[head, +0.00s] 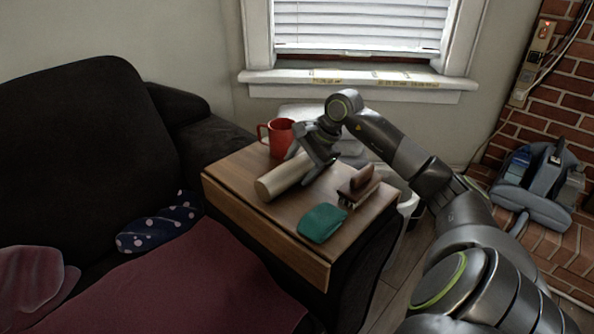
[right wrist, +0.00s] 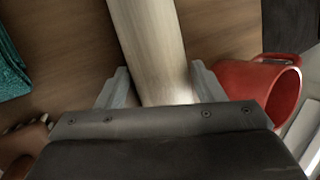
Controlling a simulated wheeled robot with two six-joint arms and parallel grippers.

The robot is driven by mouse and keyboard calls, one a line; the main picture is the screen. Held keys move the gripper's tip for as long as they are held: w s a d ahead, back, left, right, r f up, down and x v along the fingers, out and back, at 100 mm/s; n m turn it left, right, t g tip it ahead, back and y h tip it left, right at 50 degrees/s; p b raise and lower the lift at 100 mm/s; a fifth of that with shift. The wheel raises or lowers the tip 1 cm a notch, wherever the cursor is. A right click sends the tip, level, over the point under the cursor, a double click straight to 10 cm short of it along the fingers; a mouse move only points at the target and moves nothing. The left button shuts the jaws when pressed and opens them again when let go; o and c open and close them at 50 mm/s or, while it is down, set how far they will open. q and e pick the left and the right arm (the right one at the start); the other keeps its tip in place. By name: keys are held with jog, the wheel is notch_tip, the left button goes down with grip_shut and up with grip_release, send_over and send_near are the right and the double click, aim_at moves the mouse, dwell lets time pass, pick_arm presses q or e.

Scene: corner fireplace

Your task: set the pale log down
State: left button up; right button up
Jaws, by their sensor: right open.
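The pale log (head: 283,178) lies on the small wooden table (head: 245,225), its cut end toward the front left. It also shows in the right wrist view (right wrist: 150,45), running away from between the fingers. My right gripper (head: 312,164) is over the log's back end with its jaws open. In the wrist view one finger stands on each side of the log (right wrist: 158,88), with a small gap at the left. Whether the right finger touches it I cannot tell. My left gripper is not in view.
A red mug (head: 281,137) stands behind the log, close to the right gripper. A teal cloth-like item (head: 321,223) and a brown item with a wooden top (head: 360,182) lie to the right. A dark sofa (head: 80,150) borders the table's left; a window sill (head: 350,82) is behind.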

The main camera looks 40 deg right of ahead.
jog(key=c, duration=1)
jog(key=shift+o, duration=0.2)
jog(key=shift+r, duration=0.15)
